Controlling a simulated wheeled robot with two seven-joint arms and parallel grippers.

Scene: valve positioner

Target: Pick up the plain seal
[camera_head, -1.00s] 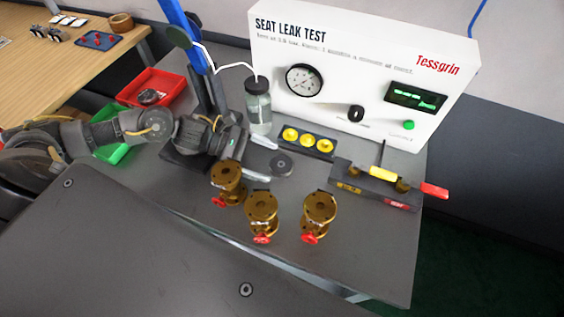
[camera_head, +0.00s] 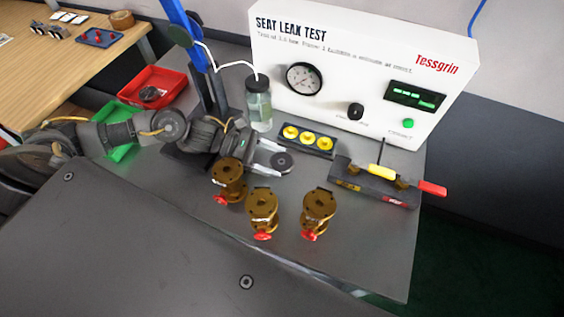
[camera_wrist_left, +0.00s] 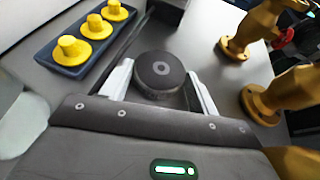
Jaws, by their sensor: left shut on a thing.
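A dark round disc with a ring mark on top, which looks like the plain seal (camera_head: 282,162), is at the grey bench surface. In the left wrist view the seal (camera_wrist_left: 158,72) sits between the two pale fingers. My left gripper (camera_head: 276,157) is shut on it, one finger on each side; it also shows in the left wrist view (camera_wrist_left: 162,76). Whether the seal is lifted off the bench is hard to tell. My right gripper is not in view.
Several brass valves with red handwheels, one of them here (camera_head: 262,207), stand just in front. A dark tray (camera_head: 327,152) of yellow caps lies behind, beside a clear bottle (camera_head: 259,105). A tool holder (camera_head: 350,184) is at right. Red (camera_head: 175,76) and green bins are at left.

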